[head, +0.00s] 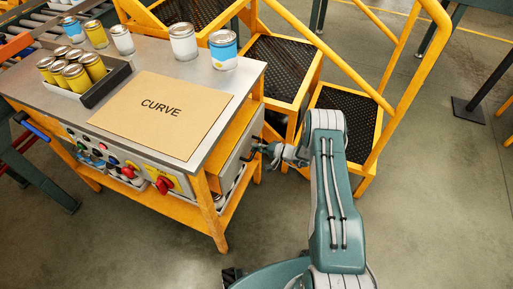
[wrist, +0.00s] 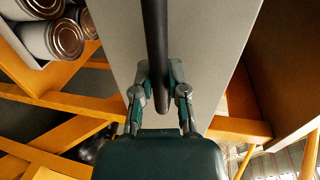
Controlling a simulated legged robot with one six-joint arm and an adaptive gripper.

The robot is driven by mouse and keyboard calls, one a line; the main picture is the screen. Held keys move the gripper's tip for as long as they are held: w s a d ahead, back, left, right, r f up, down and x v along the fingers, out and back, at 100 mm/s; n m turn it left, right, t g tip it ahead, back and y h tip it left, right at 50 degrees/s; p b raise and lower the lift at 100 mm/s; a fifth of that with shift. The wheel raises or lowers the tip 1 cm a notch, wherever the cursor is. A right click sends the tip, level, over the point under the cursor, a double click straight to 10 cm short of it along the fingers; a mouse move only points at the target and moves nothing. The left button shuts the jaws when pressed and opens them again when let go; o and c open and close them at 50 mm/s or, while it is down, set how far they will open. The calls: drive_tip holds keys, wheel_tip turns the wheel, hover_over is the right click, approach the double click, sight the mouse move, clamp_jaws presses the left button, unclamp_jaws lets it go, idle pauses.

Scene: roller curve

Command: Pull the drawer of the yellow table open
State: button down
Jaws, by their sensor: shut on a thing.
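The yellow table (head: 219,166) stands at the left in the head view, with a grey metal top. Its drawer (head: 232,165) has a grey front on the table's right side, which also fills the middle of the wrist view (wrist: 208,60). A dark bar handle (wrist: 155,45) runs down the middle of the wrist view. My gripper (head: 268,150) is at the drawer front. In the wrist view my gripper's fingers (wrist: 161,95) are shut on the handle, one on each side near its end. How far the drawer stands out is hard to tell.
Cans (head: 184,42), a box of yellow cans (head: 92,84) and a cardboard sheet marked CURVE (head: 163,112) are on the table top. Yellow stairs with a railing (head: 395,75) stand close behind my arm.

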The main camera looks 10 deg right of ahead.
drive_tip(key=shift+s+d+f, duration=0.1)
drive_tip(key=f+v, duration=0.2)
drive_tip(key=v, duration=0.8)
drive_tip(key=f+v, duration=0.2)
drive_tip(key=v, duration=0.9)
drive_tip(key=shift+s+d+f, duration=0.3)
drive_tip(key=shift+s+d, duration=0.2)
drive_tip(key=shift+d, duration=0.05)
drive_tip(key=c, duration=0.8)
unclamp_jaws()
drive_tip(key=shift+o, duration=0.8)
drive_tip(key=shift+w, duration=0.1)
drive_tip(key=shift+d+r, duration=0.1)
drive_tip(key=shift+d, duration=0.05)
